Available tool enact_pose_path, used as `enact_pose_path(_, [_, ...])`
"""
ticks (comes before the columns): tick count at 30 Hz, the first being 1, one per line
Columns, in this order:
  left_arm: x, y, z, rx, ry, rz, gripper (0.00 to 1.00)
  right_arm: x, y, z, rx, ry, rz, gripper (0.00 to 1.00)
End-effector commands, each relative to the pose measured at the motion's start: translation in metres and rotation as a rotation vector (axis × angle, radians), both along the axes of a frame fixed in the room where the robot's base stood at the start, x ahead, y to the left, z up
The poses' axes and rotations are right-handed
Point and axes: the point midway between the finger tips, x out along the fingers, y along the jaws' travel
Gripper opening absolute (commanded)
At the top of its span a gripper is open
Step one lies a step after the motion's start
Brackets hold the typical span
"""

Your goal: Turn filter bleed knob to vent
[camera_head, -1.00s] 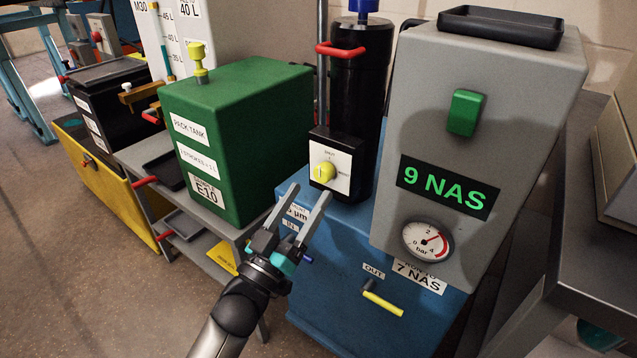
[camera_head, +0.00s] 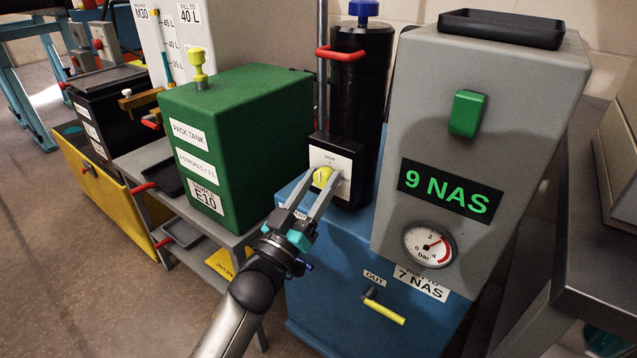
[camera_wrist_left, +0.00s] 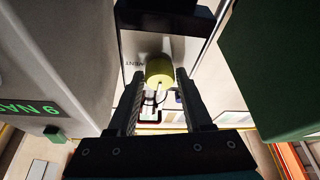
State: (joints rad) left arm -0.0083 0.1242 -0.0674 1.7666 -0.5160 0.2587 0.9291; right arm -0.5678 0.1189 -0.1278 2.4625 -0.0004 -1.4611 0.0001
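The yellow filter bleed knob (camera_head: 322,178) sits on a white label plate (camera_head: 343,161) on the black filter housing (camera_head: 356,105). It also shows in the left wrist view (camera_wrist_left: 160,70), beside the word VENT on the plate. My left gripper (camera_head: 322,174) is at the knob, with one finger on each side of it. In the left wrist view the gripper (camera_wrist_left: 159,77) looks open, with narrow gaps beside the knob; whether a fingertip touches it is unclear. The fingers partly cover the knob in the head view, and its pointer direction is unclear. My right gripper is not in view.
A green pack tank (camera_head: 245,140) stands close on the left. A grey unit (camera_head: 500,110) with a 9 NAS display and gauge (camera_head: 428,246) stands close on the right. A red handle (camera_head: 340,53) sticks out above the knob, and a yellow OUT lever (camera_head: 384,310) below.

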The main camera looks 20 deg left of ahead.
Motion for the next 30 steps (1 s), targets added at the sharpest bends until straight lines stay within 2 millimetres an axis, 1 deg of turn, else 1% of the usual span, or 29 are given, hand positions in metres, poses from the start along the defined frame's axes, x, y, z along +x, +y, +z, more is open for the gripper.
enact_pose_path(1, [0.0, 0.0, 0.0, 0.0, 0.0, 0.0, 0.43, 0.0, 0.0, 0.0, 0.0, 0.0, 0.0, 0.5])
enact_pose_path(12, [0.0, 0.0, 0.0, 0.0, 0.0, 0.0, 0.02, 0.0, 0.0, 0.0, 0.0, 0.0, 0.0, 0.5])
enact_pose_path(13, [0.0, 0.0, 0.0, 0.0, 0.0, 0.0, 0.0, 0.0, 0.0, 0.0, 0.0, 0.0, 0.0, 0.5])
enact_pose_path(20, [0.0, 0.0, 0.0, 0.003, -0.001, -0.001, 0.0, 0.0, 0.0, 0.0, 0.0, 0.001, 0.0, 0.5])
enact_pose_path(25, [0.0, 0.0, 0.0, 0.038, -0.014, 0.0, 0.0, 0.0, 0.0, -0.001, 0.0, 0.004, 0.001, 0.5])
enact_pose_path(29, [0.0, 0.001, 0.001, 0.096, -0.034, 0.0, 0.0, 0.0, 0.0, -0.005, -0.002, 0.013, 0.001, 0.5])
enact_pose_path(30, [0.0, 0.001, 0.001, 0.12, -0.043, 0.0, 0.0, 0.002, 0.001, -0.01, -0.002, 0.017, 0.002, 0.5])
